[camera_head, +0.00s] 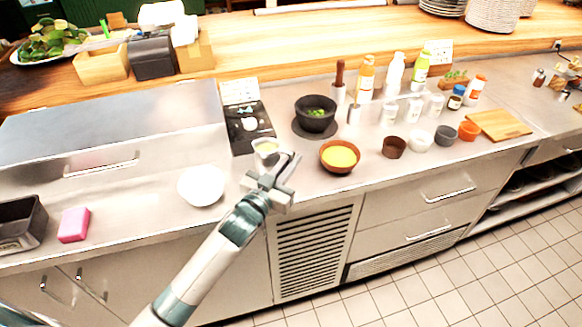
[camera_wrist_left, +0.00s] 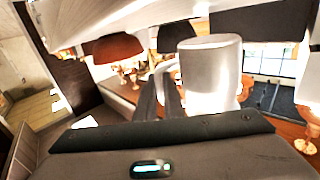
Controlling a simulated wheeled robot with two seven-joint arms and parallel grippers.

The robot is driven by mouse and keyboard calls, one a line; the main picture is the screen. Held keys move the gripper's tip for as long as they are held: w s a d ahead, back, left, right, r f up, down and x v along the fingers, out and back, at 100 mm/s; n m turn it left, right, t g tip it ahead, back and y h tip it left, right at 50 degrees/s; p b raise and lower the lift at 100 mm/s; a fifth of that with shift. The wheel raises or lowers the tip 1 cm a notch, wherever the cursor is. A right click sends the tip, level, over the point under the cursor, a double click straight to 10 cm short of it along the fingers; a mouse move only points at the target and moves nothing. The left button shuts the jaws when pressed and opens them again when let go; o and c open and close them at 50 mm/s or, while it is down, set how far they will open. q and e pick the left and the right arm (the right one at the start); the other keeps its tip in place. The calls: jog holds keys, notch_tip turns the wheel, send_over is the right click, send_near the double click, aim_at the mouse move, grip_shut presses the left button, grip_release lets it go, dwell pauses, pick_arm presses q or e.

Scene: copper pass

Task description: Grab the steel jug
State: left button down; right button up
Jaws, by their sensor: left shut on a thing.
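The steel jug (camera_head: 265,147) is a small metal jug with something pale yellow inside, near the counter's front edge. In the left wrist view it shows large and bright (camera_wrist_left: 212,75), with its handle toward my fingers. My left gripper (camera_head: 279,165) is beside the jug, on its right and front side. Its fingers (camera_wrist_left: 168,98) are shut on the jug, at the handle. The gripper hides part of the jug in the head view, and I cannot tell whether its base touches the counter. My right gripper is not in view.
A brown bowl of yellow food (camera_head: 340,155) stands close right of the gripper. A white bowl (camera_head: 201,186) is to the left, and a black bowl (camera_head: 316,112) stands behind. A dark scale (camera_head: 247,125) lies behind the jug. Bottles and small cups crowd the right.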

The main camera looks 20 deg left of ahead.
pick_arm(q)
jog(key=shift+r, duration=0.5)
jog(key=shift+s+d+r, duration=0.1)
jog(key=shift+s+r, duration=0.1)
jog(key=s+d+r+b, duration=0.2)
jog(key=s+r, duration=0.4)
jog(key=s, duration=0.4)
jog(key=shift+s+d+r, duration=0.35)
jog(key=shift+s+r, duration=0.05)
jog(key=shift+s, duration=0.1)
dwell(0.3)
